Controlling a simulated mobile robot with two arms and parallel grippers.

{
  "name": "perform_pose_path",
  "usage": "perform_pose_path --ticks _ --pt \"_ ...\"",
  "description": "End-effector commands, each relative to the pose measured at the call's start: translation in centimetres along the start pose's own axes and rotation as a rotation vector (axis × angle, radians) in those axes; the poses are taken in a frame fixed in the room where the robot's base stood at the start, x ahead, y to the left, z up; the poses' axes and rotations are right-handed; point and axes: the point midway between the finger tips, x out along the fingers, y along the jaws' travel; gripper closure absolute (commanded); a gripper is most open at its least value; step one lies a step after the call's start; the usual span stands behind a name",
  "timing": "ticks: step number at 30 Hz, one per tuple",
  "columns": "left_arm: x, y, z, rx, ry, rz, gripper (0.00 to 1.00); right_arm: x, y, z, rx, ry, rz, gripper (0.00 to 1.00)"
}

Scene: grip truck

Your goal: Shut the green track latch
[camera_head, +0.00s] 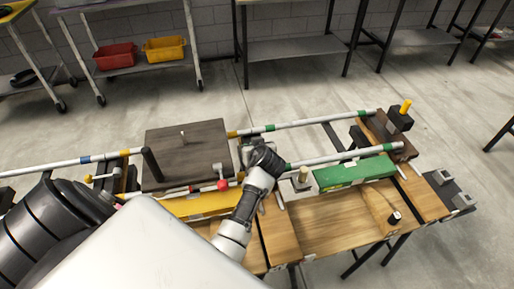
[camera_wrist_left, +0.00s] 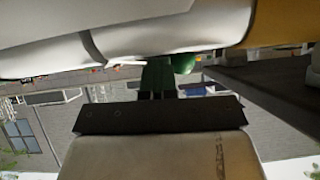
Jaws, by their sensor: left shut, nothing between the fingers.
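The green track block (camera_head: 352,173) sits on the wooden bench right of centre, beside a white rail with green bands. A short pale post (camera_head: 302,178) stands at its left end. My left gripper (camera_head: 266,158) is over the bench, just left of that post, and looks shut and empty. In the left wrist view, a rounded green part (camera_wrist_left: 185,64) shows just beyond my left gripper (camera_wrist_left: 158,80); whether they touch is unclear. I cannot make out the latch's lever in the head view; my gripper may cover it. My right gripper is not in view.
A yellow track block (camera_head: 200,205) with a red knob (camera_head: 223,185) lies left of my forearm. A dark box (camera_head: 185,150) stands behind it. The bare wooden top (camera_head: 325,220) in front of the green block is mostly clear, with a small black knob at right.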

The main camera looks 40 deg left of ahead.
Motion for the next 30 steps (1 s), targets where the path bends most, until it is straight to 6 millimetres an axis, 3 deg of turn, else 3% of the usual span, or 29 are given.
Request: perform_pose_path --ticks 30 --pt "0.32 0.23 -0.27 -0.067 0.012 0.043 1.00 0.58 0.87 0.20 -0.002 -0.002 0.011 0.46"
